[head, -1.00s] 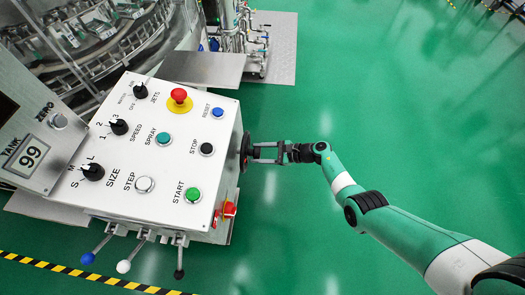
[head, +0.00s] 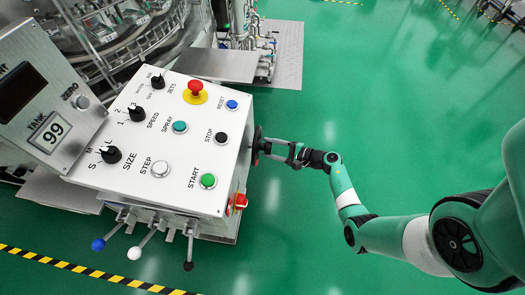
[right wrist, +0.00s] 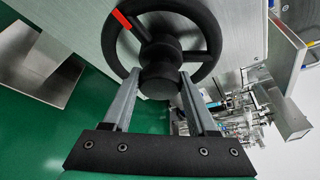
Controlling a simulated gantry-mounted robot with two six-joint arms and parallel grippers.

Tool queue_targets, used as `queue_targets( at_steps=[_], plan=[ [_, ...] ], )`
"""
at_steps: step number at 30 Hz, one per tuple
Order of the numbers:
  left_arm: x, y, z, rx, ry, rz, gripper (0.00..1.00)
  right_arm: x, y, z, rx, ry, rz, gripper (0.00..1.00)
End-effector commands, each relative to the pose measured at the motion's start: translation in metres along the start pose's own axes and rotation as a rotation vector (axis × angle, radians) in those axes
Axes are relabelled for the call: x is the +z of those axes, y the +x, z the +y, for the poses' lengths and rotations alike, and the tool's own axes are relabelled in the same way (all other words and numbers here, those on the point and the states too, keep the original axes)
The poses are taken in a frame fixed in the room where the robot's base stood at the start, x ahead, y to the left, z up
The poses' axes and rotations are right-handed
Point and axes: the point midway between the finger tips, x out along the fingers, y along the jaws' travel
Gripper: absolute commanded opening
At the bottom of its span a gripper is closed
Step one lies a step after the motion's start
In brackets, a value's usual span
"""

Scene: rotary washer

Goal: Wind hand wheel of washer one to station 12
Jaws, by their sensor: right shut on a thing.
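The black hand wheel (head: 256,147) sits on the right side of the white control box, seen edge-on in the head view. In the right wrist view the wheel (right wrist: 213,40) shows its round rim, spokes and thick central hub (right wrist: 159,78). A red mark (right wrist: 122,19) lies on the rim at its upper left. My right gripper (head: 268,147) reaches the wheel from the right. The tank display (head: 57,129) reads 99. My left gripper is not in view.
The box top (head: 150,175) carries several knobs and buttons, including a red emergency stop (head: 195,90). Three ball-ended levers (head: 145,240) stick out at its front. Steel piping (head: 262,50) stands behind. The green floor (head: 330,100) to the right is clear.

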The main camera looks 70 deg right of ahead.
Motion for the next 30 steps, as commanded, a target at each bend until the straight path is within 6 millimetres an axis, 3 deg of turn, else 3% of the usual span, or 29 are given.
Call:
queue_targets(
  at_steps=[11,12,17,26,30],
  plan=[
    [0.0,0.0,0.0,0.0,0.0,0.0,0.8,-0.001,-0.001,0.001,-0.001,-0.002,0.001,0.0],
    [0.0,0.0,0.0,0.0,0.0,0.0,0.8,-0.001,-0.001,0.001,-0.001,-0.002,0.001,0.62],
    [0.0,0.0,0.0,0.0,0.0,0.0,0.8,-0.001,-0.001,0.0,-0.001,-0.002,0.001,0.89],
    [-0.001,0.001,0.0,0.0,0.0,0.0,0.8,-0.001,-0.003,-0.001,-0.002,-0.002,0.002,0.89],
    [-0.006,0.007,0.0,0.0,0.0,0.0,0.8,-0.001,-0.019,-0.003,-0.003,-0.001,0.006,0.89]
  ],
)
